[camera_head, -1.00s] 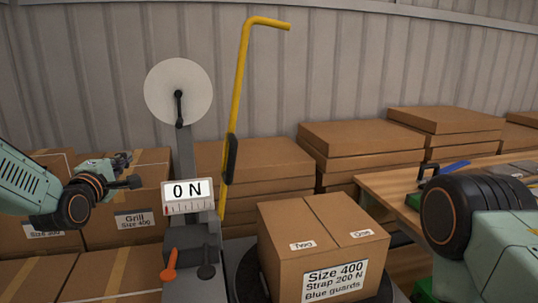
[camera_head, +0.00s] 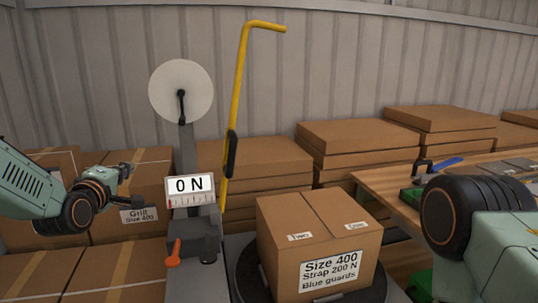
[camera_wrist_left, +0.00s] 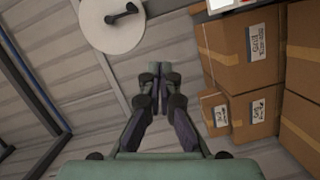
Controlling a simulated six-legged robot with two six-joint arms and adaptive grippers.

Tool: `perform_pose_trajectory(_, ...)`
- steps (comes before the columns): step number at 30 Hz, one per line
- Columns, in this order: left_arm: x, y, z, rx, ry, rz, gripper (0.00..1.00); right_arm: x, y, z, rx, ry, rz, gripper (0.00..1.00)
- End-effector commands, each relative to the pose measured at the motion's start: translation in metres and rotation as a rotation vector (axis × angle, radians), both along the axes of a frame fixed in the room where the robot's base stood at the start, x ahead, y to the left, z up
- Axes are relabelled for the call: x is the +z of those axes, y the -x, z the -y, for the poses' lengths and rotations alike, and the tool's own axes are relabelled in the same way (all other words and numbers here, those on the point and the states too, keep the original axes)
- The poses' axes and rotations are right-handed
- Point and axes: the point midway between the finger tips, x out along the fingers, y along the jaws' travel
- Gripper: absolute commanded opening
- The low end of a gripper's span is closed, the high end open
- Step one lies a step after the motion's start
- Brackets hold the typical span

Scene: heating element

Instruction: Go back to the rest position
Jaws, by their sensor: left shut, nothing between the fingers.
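My left gripper (camera_head: 122,186) shows at the left in the head view, in front of the stacked boxes and left of the strapping machine. In the left wrist view its fingers (camera_wrist_left: 159,85) are together with nothing between them. My right arm shows at the right edge of the head view; its gripper is not visible. A cardboard box (camera_head: 290,260) labelled "Size 400, Strap 200 N, Blue guards" sits on a dark round turntable (camera_head: 374,290). No strap shows around it.
The strapping machine has a white reel (camera_head: 181,92), a display (camera_head: 190,191) reading 0 N and an orange lever (camera_head: 174,253). A yellow bent bar (camera_head: 237,100) stands behind it. A wooden table (camera_head: 385,188) is at the right. Stacked boxes (camera_head: 254,152) line the wall.

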Motion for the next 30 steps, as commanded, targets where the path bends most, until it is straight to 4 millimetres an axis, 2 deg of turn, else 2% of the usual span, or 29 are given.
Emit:
perform_pose_trajectory(2,-0.016,0.008,0.006,-0.009,-0.084,-0.050,0.00,0.000,0.000,0.000,0.000,0.000,0.000,0.00)
perform_pose_trajectory(4,-0.041,0.019,0.015,-0.031,-0.182,-0.115,0.00,-0.002,0.000,0.000,0.000,0.000,0.001,0.00)
perform_pose_trajectory(8,-0.116,0.055,0.039,-0.111,-0.390,-0.289,0.00,-0.009,0.000,0.000,0.000,0.000,0.001,0.00)
perform_pose_trajectory(12,-0.193,0.103,0.061,-0.225,-0.570,-0.464,0.00,-0.019,0.000,0.000,0.000,0.000,0.000,0.00)
perform_pose_trajectory(14,-0.224,0.127,0.069,-0.281,-0.635,-0.535,0.00,-0.023,0.000,0.000,0.000,0.000,0.000,0.00)
perform_pose_trajectory(17,-0.273,0.171,0.082,-0.380,-0.732,-0.649,0.00,-0.029,0.000,0.000,0.000,0.000,0.000,0.00)
perform_pose_trajectory(21,-0.334,0.239,0.096,-0.534,-0.841,-0.804,0.00,-0.040,0.000,0.000,0.000,0.000,0.000,0.00)
perform_pose_trajectory(23,-0.357,0.271,0.101,-0.603,-0.877,-0.868,0.00,-0.044,0.000,0.000,0.000,0.000,0.000,0.00)
perform_pose_trajectory(27,-0.404,0.349,0.110,-0.762,-0.930,-1.019,0.00,-0.057,0.000,0.000,0.000,0.000,0.000,0.00)
perform_pose_trajectory(30,-0.431,0.405,0.114,-0.858,-0.934,-1.126,0.00,-0.066,0.000,0.000,0.000,0.000,0.000,0.00)
